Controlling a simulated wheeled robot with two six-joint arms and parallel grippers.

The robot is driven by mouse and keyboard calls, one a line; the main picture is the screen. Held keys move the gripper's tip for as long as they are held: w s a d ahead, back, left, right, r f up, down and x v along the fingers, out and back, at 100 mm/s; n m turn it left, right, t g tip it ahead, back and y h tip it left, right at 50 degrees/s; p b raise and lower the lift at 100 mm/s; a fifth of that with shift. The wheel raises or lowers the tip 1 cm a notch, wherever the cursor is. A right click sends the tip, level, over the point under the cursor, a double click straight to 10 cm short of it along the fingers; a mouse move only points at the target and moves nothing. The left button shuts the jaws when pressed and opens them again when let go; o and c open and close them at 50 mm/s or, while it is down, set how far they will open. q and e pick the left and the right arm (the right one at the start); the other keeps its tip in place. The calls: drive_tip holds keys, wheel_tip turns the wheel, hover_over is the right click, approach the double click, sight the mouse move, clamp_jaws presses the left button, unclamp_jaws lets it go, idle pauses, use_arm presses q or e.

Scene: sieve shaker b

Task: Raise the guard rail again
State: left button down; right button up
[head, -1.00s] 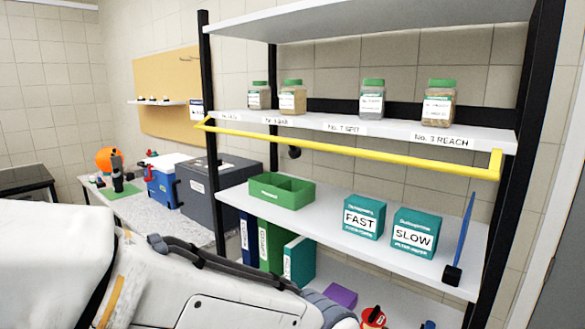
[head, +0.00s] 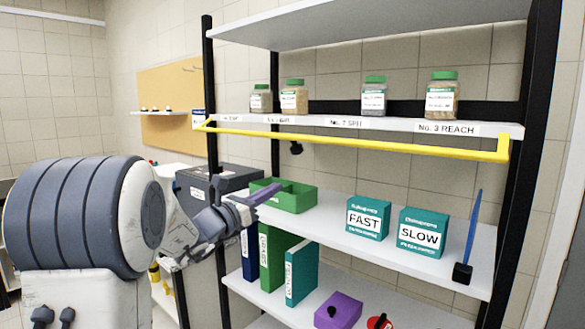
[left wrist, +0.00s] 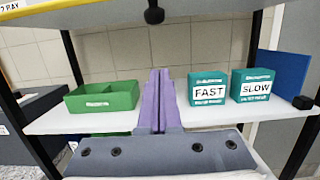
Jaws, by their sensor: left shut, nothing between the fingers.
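The yellow guard rail (head: 350,142) runs along the front of the jar shelf (head: 395,123), its long bar just below the shelf's front edge. Its right end piece (head: 503,148) turns up to the shelf edge. A bit of the rail shows at the top left of the left wrist view (left wrist: 30,6). My left gripper (head: 277,188) is below the rail, in front of the green tray in the head view, apart from the rail. Its purple fingers (left wrist: 160,82) are shut and empty. My right gripper is not in view.
Several jars (head: 374,96) stand on the jar shelf. The middle shelf (head: 330,210) holds the green tray (head: 293,200), FAST box (head: 368,218), SLOW box (head: 422,233) and a blue panel (head: 474,225). A dark knob (head: 296,148) hangs behind the rail. Binders (head: 301,272) stand below.

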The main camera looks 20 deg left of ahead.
sight(300, 138)
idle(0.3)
use_arm(q)
drive_tip(key=w+d+r+p, duration=0.2)
drive_tip(key=w+r+p, duration=0.3)
drive_tip(key=w+p, duration=0.2)
drive_tip(key=shift+w+d+r, duration=0.2)
drive_tip(key=shift+d, duration=0.1)
idle(0.4)
